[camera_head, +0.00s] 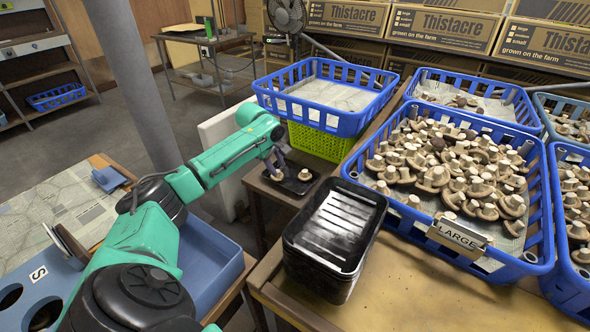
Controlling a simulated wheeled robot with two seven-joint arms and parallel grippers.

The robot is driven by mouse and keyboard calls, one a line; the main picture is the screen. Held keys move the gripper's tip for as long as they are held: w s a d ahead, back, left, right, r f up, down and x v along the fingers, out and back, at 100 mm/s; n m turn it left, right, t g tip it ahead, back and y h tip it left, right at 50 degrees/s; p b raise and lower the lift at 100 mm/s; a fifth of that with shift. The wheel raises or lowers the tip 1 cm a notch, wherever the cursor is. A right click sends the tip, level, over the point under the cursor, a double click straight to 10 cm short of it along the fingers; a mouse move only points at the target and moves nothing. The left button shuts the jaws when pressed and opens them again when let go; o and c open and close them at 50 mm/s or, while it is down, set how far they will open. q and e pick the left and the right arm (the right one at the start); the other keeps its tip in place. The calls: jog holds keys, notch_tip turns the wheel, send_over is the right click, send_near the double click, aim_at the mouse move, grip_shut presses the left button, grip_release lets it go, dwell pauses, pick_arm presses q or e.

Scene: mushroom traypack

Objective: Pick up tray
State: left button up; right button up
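A stack of black trays (335,228) sits at the front edge of the wooden table, with the top tray empty and glossy. My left gripper (284,168) is above and behind the stack, apart from it, over a small dark flat plate (298,183). A small pale thing, perhaps a mushroom, shows at the plate's right side by the fingers. The fingers are small and dark here, so I cannot tell whether they are open or shut. My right gripper is out of view.
A blue crate of mushrooms (537,235) with a LARGE label (460,235) stands right of the stack. An almost empty blue crate (345,122) sits on a green crate (318,142) behind. Bare table (400,300) lies in front on the right.

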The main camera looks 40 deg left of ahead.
aim_at(291, 183)
pick_arm(q)
jog(key=x, duration=0.2)
jog(key=b+x, duration=0.1)
jog(key=x, duration=0.3)
jog(key=shift+s+d+f, duration=0.15)
jog(key=shift+d+f, duration=0.2)
jog(key=shift+f, duration=0.1)
jog(key=b+x, duration=0.3)
jog(key=x, duration=0.3)
jog(key=shift+f, duration=0.2)
jog(key=shift+a, duration=0.1)
jog(key=shift+r, duration=0.1)
grip_shut()
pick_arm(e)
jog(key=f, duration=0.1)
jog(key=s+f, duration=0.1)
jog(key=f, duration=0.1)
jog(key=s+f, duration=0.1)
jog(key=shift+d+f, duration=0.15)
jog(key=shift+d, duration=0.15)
